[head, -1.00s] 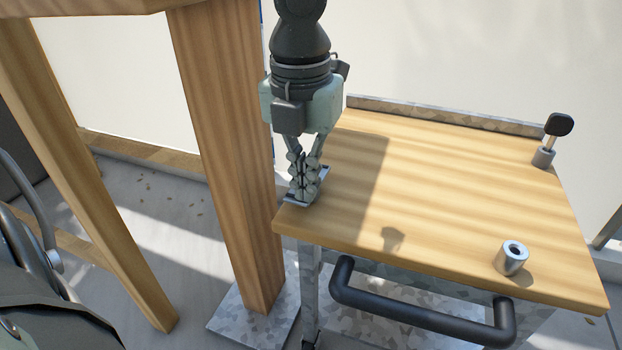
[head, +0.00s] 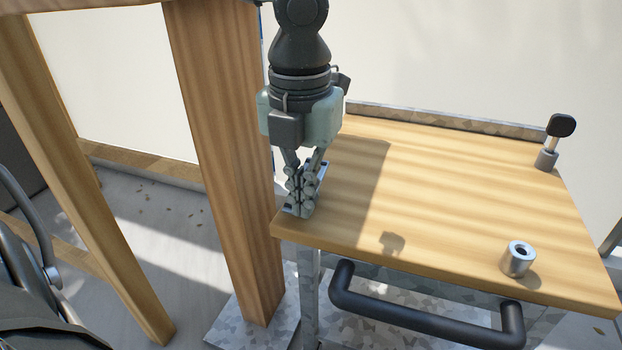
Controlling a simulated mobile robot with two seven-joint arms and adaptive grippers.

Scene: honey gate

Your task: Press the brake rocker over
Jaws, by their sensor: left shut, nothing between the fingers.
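My left gripper (head: 300,207) points down at the left front corner of the wooden top, with its fingers closed together and nothing between them. A small metal-framed plate, likely the brake rocker (head: 321,172), lies flat on the top right under and behind the fingers. The fingers hide most of it, so I cannot tell which way it is tipped. The fingertips look to be at or just above it. My right gripper does not show.
The wooden top (head: 460,190) carries a black-headed key (head: 558,130) in a metal socket at the back right and a metal cylinder (head: 518,259) at the front right. A black handle (head: 420,318) runs along the front. A wooden post (head: 225,150) stands close left of the gripper.

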